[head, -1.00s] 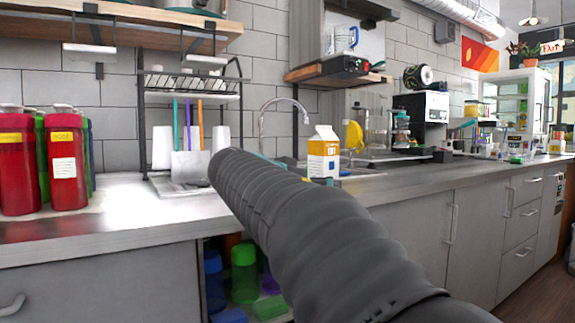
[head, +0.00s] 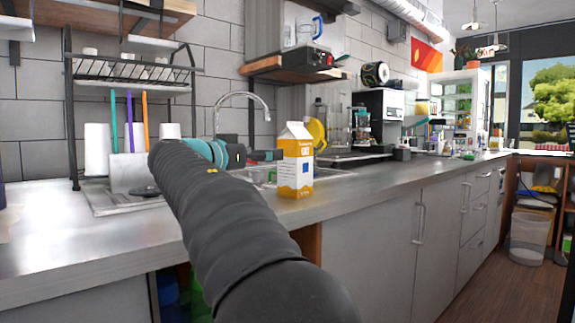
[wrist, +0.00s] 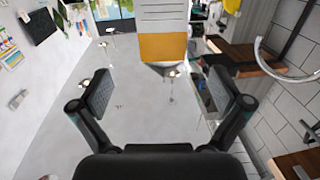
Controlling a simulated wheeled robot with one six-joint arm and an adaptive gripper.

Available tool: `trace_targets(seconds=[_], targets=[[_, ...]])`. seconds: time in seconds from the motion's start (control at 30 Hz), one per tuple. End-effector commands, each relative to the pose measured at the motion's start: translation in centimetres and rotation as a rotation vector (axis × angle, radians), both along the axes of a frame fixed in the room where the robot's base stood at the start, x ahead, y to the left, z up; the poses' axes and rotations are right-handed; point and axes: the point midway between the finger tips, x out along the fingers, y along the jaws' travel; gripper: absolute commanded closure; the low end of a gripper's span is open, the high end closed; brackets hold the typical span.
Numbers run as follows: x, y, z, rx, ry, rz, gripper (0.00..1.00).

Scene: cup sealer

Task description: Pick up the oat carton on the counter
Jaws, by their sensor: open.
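The oat carton (head: 295,162), white and orange with a gabled top, stands upright on the counter (head: 365,185) in front of the sink. In the head view, my gripper (head: 264,155) is at the carton's left side, partly hidden behind my arm and close to the carton; any contact cannot be told. In the wrist view, my gripper (wrist: 163,92) is open with its two fingers spread wide and nothing between them.
A curved tap (head: 242,98) rises behind the carton. A dish rack (head: 130,70) with white cups and coloured sticks stands to the left. A yellow item (head: 317,133) and a coffee machine (head: 378,108) are further back. The counter front right of the carton is clear.

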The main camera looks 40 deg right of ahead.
Motion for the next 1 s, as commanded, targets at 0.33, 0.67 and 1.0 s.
trace_targets(seconds=[0.33, 0.67, 1.0], targets=[[1.7, -4.7, 0.1, 0.002, 0.001, 0.018, 0.0], [2.1, -7.0, 0.0, 0.001, 0.0, 0.018, 0.0], [2.9, -11.2, -0.2, 0.001, 0.001, 0.015, 0.0]])
